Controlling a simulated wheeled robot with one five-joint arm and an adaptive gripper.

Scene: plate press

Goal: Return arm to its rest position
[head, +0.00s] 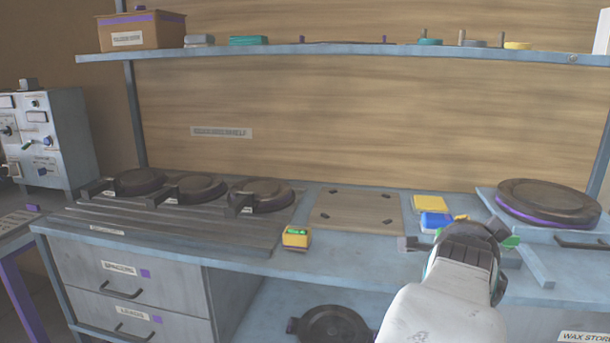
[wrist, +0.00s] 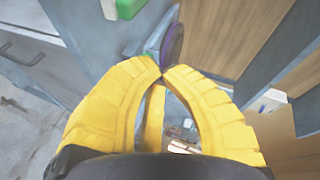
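My arm reaches in from the lower right of the head view. Its wrist hides the fingers of my gripper there, over the right part of the bench (head: 330,252). In the wrist view the yellow fingers of my gripper (wrist: 162,73) come together at the tips, and I see nothing held between them. A purple-edged part (wrist: 172,46) shows just beyond the tips and looks like background.
Dark round plates (head: 262,195) stand in a row at left. A purple-rimmed disc (head: 548,203) sits at right. A small yellow box (head: 296,237) is at the front edge; yellow (head: 430,203) and blue (head: 436,221) blocks are near my wrist. A shelf (head: 340,50) runs above.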

